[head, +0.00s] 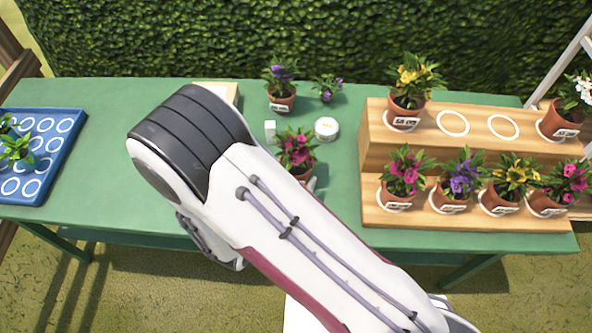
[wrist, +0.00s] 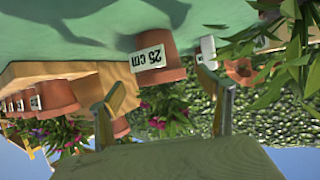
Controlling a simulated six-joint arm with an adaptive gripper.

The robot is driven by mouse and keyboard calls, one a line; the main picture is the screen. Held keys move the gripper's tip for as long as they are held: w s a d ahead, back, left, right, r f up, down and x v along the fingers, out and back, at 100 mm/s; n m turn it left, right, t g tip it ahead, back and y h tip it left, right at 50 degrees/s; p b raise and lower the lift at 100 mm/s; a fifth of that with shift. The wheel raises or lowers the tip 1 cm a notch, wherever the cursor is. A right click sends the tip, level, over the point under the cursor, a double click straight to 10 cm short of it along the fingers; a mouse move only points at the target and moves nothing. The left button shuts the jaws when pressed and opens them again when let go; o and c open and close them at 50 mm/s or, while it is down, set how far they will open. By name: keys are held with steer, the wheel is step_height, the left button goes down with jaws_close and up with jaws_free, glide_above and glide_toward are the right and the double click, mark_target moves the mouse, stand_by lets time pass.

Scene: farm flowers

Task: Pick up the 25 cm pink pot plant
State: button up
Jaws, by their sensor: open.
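In the wrist view, which is upside down, a terracotta pot (wrist: 160,75) with a white "25 cm" label stands on the green table. Its pink flowers and leaves (wrist: 165,120) hang below it in the picture. My gripper (wrist: 168,108) is open and empty, with its two fingers apart on either side of the plant in the picture. The pot appears beyond the fingertips; I cannot tell the exact gap. In the head view, a pink pot plant (head: 296,150) on the table, partly hidden by my arm, seems to be the same plant.
A wooden step shelf (head: 376,150) with several potted flowers stands at the right. A purple pot plant (head: 281,88), a round white item (head: 327,128) and a small white block (head: 270,130) are near the pink plant. A blue tray (head: 55,160) lies far left.

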mark_target(295, 164)
steer(key=shift+x, duration=2.6)
steer(key=shift+r, duration=0.2)
steer(key=c, duration=1.6)
